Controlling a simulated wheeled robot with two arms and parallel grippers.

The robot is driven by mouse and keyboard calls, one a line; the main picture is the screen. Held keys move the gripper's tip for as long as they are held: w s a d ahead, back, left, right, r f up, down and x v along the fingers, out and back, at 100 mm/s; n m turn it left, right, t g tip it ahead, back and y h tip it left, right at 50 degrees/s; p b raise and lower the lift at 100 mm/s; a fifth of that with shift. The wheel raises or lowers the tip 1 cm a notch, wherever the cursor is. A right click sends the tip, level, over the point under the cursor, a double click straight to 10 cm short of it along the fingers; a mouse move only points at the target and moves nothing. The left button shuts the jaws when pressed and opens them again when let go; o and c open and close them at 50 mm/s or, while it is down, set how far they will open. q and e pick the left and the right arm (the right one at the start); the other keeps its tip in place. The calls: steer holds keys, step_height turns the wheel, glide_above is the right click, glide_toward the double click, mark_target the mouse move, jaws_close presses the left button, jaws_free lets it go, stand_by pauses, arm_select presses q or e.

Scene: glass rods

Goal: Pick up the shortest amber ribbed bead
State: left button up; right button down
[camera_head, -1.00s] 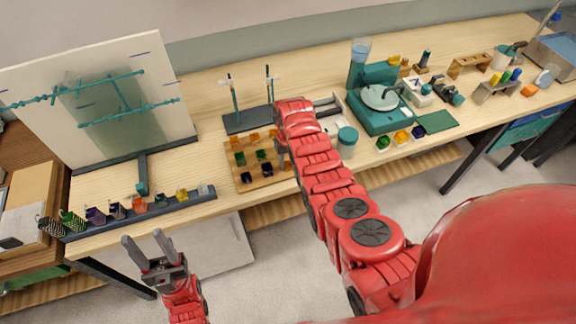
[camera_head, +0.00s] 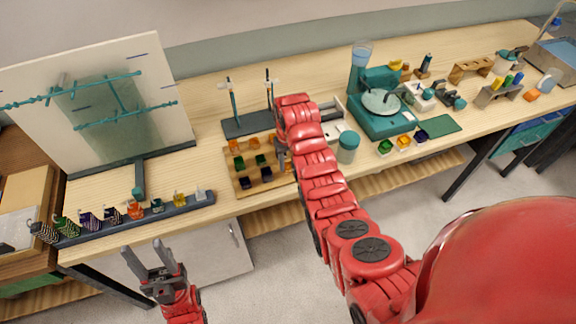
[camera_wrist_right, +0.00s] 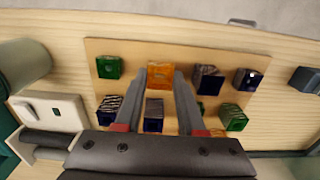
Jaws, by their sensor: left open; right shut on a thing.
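An amber bead (camera_wrist_right: 161,75) sits between the two fingers of my right gripper (camera_wrist_right: 164,76) in the right wrist view. The gripper is shut on it, over the wooden bead board (camera_wrist_right: 95,47). I cannot tell whether the bead touches the board or how its surface is ribbed. Another amber bead (camera_wrist_right: 216,133) is partly hidden by my gripper. In the head view my right gripper (camera_head: 282,161) is at the right side of the board (camera_head: 233,188), where amber beads (camera_head: 254,143) stand in the back row. My left gripper (camera_head: 152,254) is open and empty, in front of the table.
Green (camera_wrist_right: 109,67) and dark blue beads (camera_wrist_right: 247,79) stand close around my right gripper. A rod stand (camera_head: 245,125) is behind the board, and a teal-lidded jar (camera_head: 348,146) is to its right. A rail of beads (camera_head: 180,208) lies along the front left edge.

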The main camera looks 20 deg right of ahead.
steer(key=shift+s+a+r+p, duration=0.1)
steer(key=shift+s+r+p, duration=0.05)
steer(key=shift+s, duration=0.35)
steer(key=shift+s+a+r+p, duration=0.1)
steer(key=shift+s+r+p, duration=0.05)
steer(key=shift+s, duration=0.35)
steer(key=s+a+p, duration=0.2)
steer(key=s+p, duration=0.8)
steer(key=s, duration=0.2)
steer(key=shift+s+a+r, duration=0.3)
steer(key=shift+a+r, duration=0.1)
